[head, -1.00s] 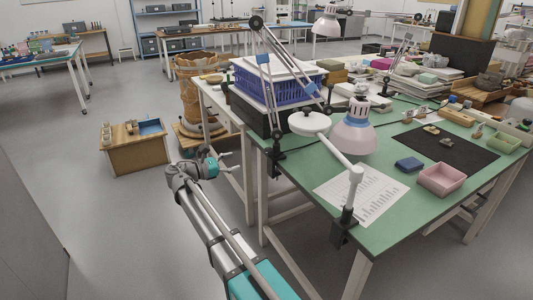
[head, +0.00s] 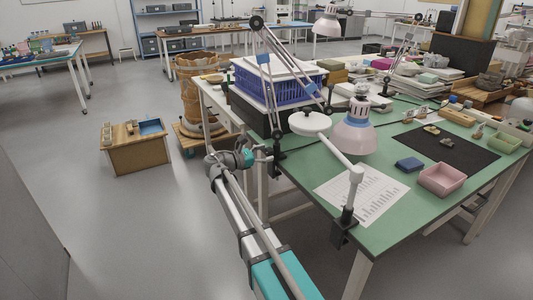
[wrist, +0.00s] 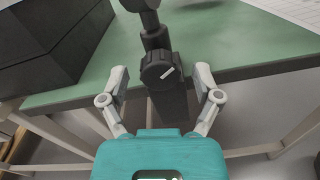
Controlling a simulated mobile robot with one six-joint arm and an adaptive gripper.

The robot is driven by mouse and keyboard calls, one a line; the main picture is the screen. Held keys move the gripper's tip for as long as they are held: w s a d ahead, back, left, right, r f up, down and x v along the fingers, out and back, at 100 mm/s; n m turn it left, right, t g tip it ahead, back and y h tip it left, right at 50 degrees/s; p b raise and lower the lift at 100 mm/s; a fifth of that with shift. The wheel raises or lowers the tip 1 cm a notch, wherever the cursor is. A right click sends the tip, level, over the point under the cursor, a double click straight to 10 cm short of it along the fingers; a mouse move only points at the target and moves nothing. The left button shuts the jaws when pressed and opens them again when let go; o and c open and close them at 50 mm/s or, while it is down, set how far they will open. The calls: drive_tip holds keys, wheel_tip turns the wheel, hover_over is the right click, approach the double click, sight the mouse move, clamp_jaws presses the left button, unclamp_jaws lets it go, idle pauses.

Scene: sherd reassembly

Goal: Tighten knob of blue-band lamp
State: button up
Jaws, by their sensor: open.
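The blue-band lamp (head: 263,62) has a jointed grey arm with blue bands, clamped to the near left edge of the green table. Its pinkish shade (head: 355,137) hangs over the tabletop. In the wrist view, its black clamp (wrist: 172,103) grips the table edge. The round black knob (wrist: 158,67) on it carries a white mark slanting up to the right. My gripper (head: 262,156) is beside the clamp in the head view. In the wrist view, my gripper (wrist: 161,78) is open, with the knob framed between its fingers and visible gaps on both sides.
A white-armed lamp (head: 355,176) is clamped farther right along the edge. A black box (wrist: 45,45) stands left of the clamp in the wrist view. A printed sheet (head: 365,193) and pink tray (head: 442,179) lie on the green table (head: 395,228).

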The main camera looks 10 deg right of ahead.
drive_tip(key=shift+w+d, duration=0.1)
drive_tip(key=shift+d, duration=0.25)
clamp_jaws()
idle(0.3)
drive_tip(key=shift+m, duration=1.6)
